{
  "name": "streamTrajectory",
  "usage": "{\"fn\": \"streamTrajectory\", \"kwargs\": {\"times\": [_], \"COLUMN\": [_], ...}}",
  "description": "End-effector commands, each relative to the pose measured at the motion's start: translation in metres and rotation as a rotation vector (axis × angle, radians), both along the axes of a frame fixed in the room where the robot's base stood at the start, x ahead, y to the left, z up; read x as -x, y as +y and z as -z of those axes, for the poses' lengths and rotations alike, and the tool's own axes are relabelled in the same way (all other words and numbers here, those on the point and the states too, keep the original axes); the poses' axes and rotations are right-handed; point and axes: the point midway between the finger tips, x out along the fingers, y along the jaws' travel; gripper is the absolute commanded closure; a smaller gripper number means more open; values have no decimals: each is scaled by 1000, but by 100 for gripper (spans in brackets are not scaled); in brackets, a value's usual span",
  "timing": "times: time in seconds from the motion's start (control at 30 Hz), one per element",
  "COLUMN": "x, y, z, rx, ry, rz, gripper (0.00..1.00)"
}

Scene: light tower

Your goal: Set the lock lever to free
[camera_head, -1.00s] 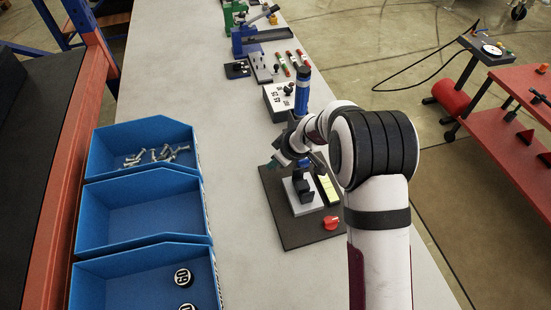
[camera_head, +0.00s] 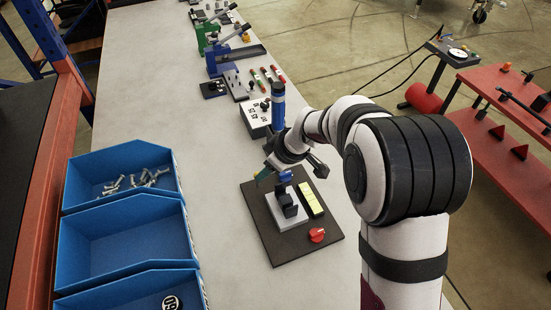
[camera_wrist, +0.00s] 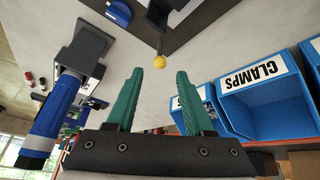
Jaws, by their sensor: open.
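A dark base plate (camera_head: 262,228) lies on the bench in the head view. It carries a grey block with a black upright holder (camera_head: 288,204), a yellow-green strip (camera_head: 311,199) and a red knob (camera_head: 317,235). In the wrist view a black lever with a yellow ball end (camera_wrist: 159,62) shows ahead of my gripper (camera_wrist: 160,72); I take it as the lock lever. Its ball appears between the open teal fingertips, not visibly touching them. My gripper is empty, above the plate's far edge in the head view (camera_head: 263,173). A blue rounded part (camera_wrist: 118,13) is beside the lever.
A blue cylinder (camera_head: 278,107) stands beyond the plate, near a white box (camera_head: 255,118). Blue bins (camera_head: 120,236) line the left side; one holds bolts (camera_head: 135,180). Bare bench lies between the bins and the plate.

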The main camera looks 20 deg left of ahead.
Motion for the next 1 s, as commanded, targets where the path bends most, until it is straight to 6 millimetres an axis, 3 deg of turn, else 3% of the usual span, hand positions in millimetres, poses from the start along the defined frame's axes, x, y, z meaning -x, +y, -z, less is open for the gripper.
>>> {"fn": "streamTrajectory", "kwargs": {"times": [0.1, 0.3, 0.6, 0.67, 0.77, 0.9, 1.0], "x": [4, 9, 10, 9, -2, -28, -43], "y": [-15, -29, -31, -31, -27, -21, -18], "z": [-31, -59, -62, -62, -64, -69, -71], "rx": [-2, -1, 0, -1, -24, -83, -119], "ry": [-4, -1, 0, 6, 97, 327, 457], "rz": [2, 0, -1, 12, 195, 683, 974], "gripper": [47, 47, 47, 58, 76, 100, 100]}}
